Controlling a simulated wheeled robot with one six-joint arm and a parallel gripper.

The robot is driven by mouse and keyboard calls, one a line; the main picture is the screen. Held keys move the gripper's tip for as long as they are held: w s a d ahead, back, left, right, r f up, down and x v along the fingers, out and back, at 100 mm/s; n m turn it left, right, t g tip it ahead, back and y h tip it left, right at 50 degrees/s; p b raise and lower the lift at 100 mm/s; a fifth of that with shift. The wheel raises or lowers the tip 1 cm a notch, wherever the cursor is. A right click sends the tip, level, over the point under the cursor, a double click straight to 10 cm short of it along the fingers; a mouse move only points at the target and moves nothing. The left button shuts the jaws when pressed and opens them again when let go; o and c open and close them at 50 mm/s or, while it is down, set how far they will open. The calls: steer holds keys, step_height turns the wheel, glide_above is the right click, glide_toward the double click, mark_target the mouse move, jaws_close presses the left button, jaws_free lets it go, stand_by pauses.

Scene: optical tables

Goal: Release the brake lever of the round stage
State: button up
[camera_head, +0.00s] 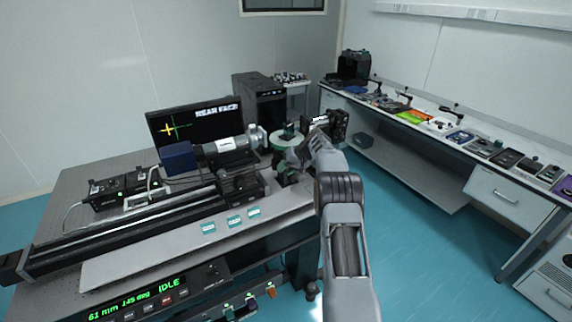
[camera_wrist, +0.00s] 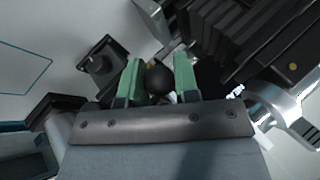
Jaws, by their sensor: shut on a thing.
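The round stage (camera_head: 283,141) shows in the head view as a pale green-white disc at the right end of the long rail, with a small dark part on top. My gripper (camera_wrist: 158,68) is at its near right side, and my wrist covers part of it in the head view. In the wrist view the two green fingers stand on either side of a black ball knob (camera_wrist: 158,79), which looks like the end of the brake lever, and are shut on it. The lever's shaft is hidden behind the knob and gripper, so its angle cannot be told.
A black rail (camera_head: 130,233) with a grey cylindrical instrument (camera_head: 228,145) lies left of the stage. The front panel display (camera_head: 135,300) reads "IDLE". A side bench (camera_head: 450,145) holds several tools; open floor lies between.

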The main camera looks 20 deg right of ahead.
steer(key=shift+r, duration=0.1)
stand_by(0.3)
steer(key=o, duration=0.9)
steer(key=b+v, duration=0.2)
steer(key=v, duration=1.1)
steer(key=shift+d+r, duration=0.25)
